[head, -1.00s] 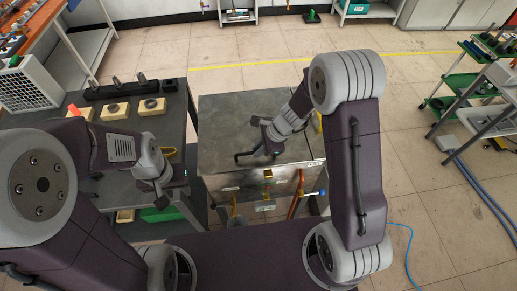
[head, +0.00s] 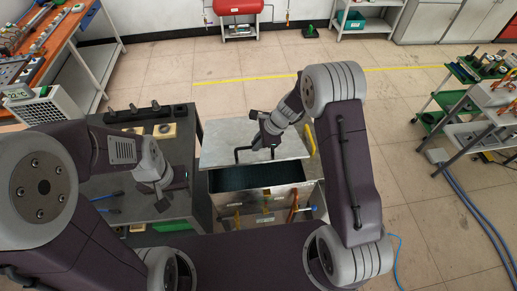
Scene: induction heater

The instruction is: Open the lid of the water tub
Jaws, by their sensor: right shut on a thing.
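The water tub (head: 308,205) is a grey metal box in the middle of the head view. Its lid (head: 222,137) is raised at the near side and tilted back, so a dark opening (head: 255,177) shows in front of it. A dark bar handle (head: 240,152) sits on the lid. My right gripper (head: 266,145) is over the lid, shut on the handle; its fingertips are partly hidden by the wrist. My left gripper (head: 170,190) is left of the tub, above the dark table. Its fingers are too small and dark to tell open from shut.
The dark table (head: 110,190) with several blocks stands left of the tub. A yellow bar (head: 310,140) stands by the lid's right edge. Green-shelved carts (head: 440,122) are at the right. The floor behind the tub is clear.

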